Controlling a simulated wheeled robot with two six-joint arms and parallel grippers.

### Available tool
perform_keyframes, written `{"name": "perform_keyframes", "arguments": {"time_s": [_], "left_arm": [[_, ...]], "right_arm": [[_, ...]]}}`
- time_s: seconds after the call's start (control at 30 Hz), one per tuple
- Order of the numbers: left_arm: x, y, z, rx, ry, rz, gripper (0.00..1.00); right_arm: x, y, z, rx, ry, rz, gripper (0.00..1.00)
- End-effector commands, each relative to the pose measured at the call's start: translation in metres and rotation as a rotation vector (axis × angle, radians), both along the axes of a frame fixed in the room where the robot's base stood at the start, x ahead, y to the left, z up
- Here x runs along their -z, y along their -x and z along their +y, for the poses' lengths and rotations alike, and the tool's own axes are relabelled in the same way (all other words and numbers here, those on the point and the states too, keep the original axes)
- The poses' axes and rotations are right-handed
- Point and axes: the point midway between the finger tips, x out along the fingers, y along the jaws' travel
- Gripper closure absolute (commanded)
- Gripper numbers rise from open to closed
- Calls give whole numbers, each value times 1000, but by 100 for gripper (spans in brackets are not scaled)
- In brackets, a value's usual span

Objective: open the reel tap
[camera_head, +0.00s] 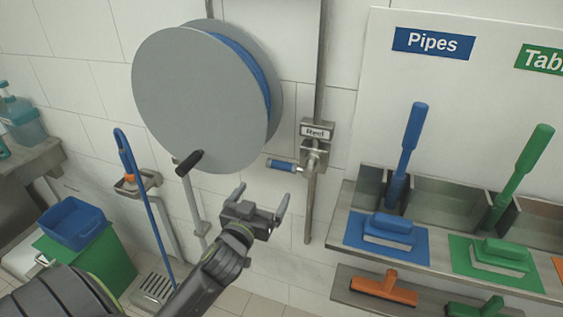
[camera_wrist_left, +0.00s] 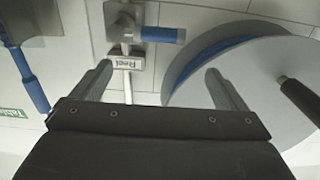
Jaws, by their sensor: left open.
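The reel tap (camera_head: 315,155) is a metal valve on a vertical pipe, under a plate reading "Reel" (camera_head: 316,131). Its lever has a blue grip (camera_head: 282,165) that points left, roughly level. My left gripper (camera_head: 264,192) is open and empty, below the blue grip and apart from it in the head view. In the left wrist view the blue grip (camera_wrist_left: 160,34) lies beyond the fingertips of my left gripper (camera_wrist_left: 158,68), with the tap body (camera_wrist_left: 124,25) to its left. My right gripper is not in view.
A large grey hose reel (camera_head: 195,95) with a black crank handle (camera_head: 189,162) is left of the tap. A steel shelf (camera_head: 345,190) with blue and green brushes is at right. A blue-handled tool (camera_head: 140,185) and a green bin (camera_head: 105,265) stand at left.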

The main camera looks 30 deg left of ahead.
Motion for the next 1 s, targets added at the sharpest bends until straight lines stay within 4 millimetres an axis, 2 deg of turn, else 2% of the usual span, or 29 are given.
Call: {"name": "perform_keyframes", "arguments": {"time_s": [0.2,0.6,0.8,1.0], "left_arm": [[-2,-43,10,0,-2,0,5],[-2,-110,27,0,-2,1,5],[0,-130,31,1,-1,2,5],[0,-136,33,0,-1,2,5]], "right_arm": [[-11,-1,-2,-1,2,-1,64],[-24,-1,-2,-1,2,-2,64],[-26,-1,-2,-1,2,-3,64],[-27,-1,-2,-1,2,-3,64]]}}
